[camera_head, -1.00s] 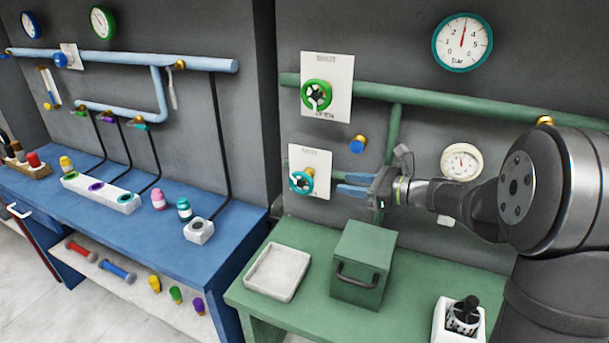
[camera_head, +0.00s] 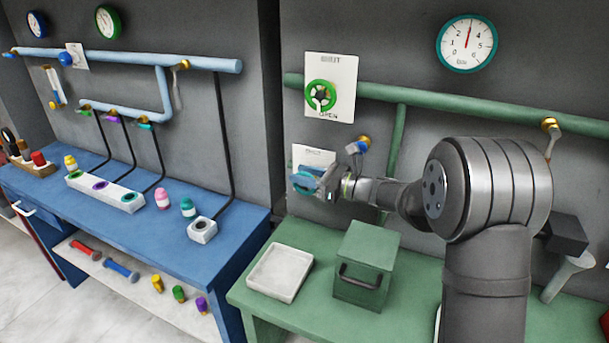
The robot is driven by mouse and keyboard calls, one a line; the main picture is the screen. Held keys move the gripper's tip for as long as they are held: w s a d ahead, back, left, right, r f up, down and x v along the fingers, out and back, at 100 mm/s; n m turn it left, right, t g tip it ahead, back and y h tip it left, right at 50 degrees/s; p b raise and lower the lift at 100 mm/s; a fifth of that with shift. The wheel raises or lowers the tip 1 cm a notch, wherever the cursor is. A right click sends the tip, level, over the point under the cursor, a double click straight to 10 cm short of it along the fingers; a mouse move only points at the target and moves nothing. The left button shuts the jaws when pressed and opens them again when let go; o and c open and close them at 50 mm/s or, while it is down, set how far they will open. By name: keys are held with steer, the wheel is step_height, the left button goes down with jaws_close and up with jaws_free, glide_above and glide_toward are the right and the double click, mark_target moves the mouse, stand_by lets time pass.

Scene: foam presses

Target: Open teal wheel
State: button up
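The teal wheel (camera_head: 302,185) is on a white plate (camera_head: 316,155) on the grey wall, at the lower left of the green station. My gripper (camera_head: 312,181) is at the wheel, its blue fingers overlapping the wheel in the picture. The fingers and my wrist hide much of the wheel and the lower right of its plate. I cannot tell whether the fingers touch or grip the rim, or how far apart they are.
A green wheel (camera_head: 320,95) on a white plate is above. A green pipe (camera_head: 440,97) runs behind my arm. A green box (camera_head: 366,262) and a white tray (camera_head: 280,273) stand on the green bench below. A teal-rimmed gauge (camera_head: 467,44) hangs at upper right.

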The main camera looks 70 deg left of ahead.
jaws_close()
stand_by(0.3)
steer(key=shift+s+a+t+h, duration=0.15)
steer(key=shift+s+t+h, duration=0.05)
steer(key=shift+t+h, duration=0.4)
steer(key=shift+s+a+t+h, duration=0.15)
steer(key=shift+t+h, duration=0.45)
steer(key=shift+s+a+f+t+h, duration=0.1)
steer(key=shift+a+f+t+h, duration=0.05)
steer(key=shift+t+h, duration=0.55)
steer(key=shift+s+a+f+t+h, duration=0.1)
steer(key=shift+a+t+h, duration=0.05)
steer(key=shift+t+h, duration=0.55)
jaws_free()
